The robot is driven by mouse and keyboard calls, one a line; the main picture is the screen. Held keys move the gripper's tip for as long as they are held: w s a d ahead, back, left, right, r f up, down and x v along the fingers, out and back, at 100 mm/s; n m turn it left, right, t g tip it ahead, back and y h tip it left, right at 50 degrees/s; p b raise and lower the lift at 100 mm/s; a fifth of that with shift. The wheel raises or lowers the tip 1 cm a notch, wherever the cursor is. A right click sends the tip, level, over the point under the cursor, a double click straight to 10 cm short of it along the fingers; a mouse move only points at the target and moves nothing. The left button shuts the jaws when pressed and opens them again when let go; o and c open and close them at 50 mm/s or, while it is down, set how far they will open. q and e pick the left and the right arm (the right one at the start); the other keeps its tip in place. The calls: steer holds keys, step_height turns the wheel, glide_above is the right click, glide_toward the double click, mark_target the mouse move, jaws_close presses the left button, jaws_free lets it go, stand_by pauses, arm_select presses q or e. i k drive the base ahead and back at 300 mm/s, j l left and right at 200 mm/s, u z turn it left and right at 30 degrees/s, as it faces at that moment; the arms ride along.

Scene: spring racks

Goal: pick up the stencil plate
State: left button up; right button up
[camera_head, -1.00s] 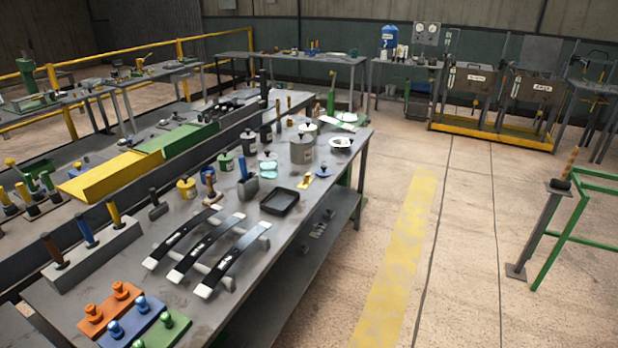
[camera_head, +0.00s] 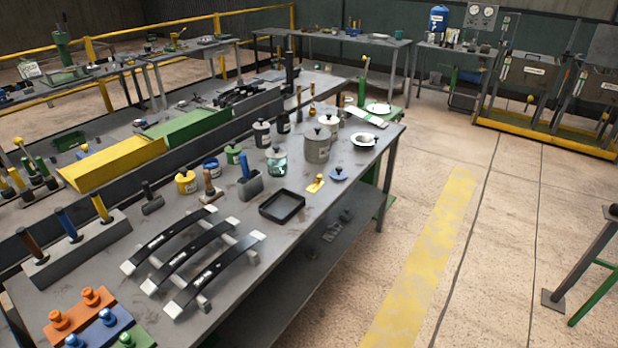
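No plate in view has readable stencil marks, so I cannot tell for sure which thing is the stencil plate. A thin pale plate with a green part (camera_head: 366,117) lies flat at the far end of the near workbench (camera_head: 226,255), behind a white bowl-like dish (camera_head: 364,141); its details are too small to make out. Neither of my grippers is in view.
The bench holds three curved dark bars (camera_head: 177,258), a black tray (camera_head: 282,206), a grey lidded pot (camera_head: 317,148), several jars, and coloured blocks with knobs (camera_head: 80,298). Floor to the right is clear along a yellow stripe (camera_head: 425,270).

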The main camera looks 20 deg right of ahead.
mark_target(319, 176)
steer(key=i+l+u, duration=0.25)
steer(key=l+u, duration=0.15)
steer(key=l, duration=0.6)
steer(key=i+l+u, duration=0.15)
steer(key=l+u, duration=0.25)
steer(key=l, duration=0.65)
steer(key=l+u, duration=0.35)
steer(key=l, duration=0.7)
steer(key=k+l+u, duration=0.15)
steer(key=l+u, duration=0.25)
steer(key=l, duration=0.65)
